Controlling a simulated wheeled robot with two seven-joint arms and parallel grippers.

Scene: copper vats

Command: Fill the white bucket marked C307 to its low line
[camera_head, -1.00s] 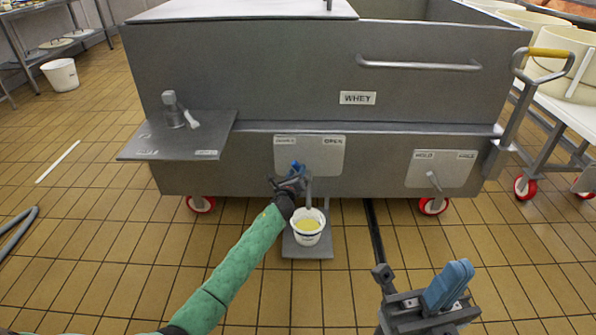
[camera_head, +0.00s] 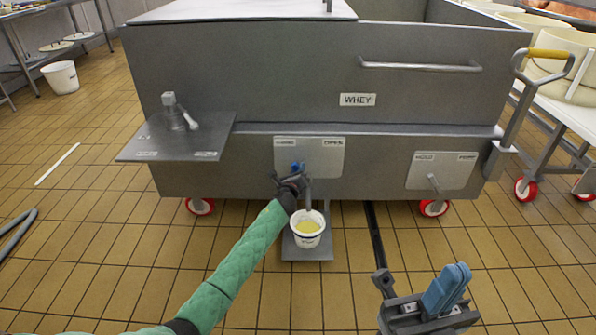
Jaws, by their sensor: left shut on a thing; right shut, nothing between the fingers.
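The white bucket (camera_head: 306,241) stands upright on a small grey platform (camera_head: 307,253) below the outlet of the steel vat labelled WHEY (camera_head: 357,100). Yellowish liquid shows inside it; its marking and lines are too small to read. My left gripper (camera_head: 293,179) is at the valve plate (camera_head: 309,157) above the bucket, shut on the valve handle (camera_head: 297,167), which it mostly hides. The outlet pipe (camera_head: 308,195) comes down over the bucket. My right gripper (camera_head: 417,285) is at the lower right, away from the vat, with nothing held.
A side shelf with a small tap (camera_head: 174,108) juts from the vat's left. A second plate with a lever (camera_head: 441,172) is at the right. Another white bucket (camera_head: 61,78) stands far left. A hose (camera_head: 20,232) lies at the left edge. The tiled floor in front is mostly clear.

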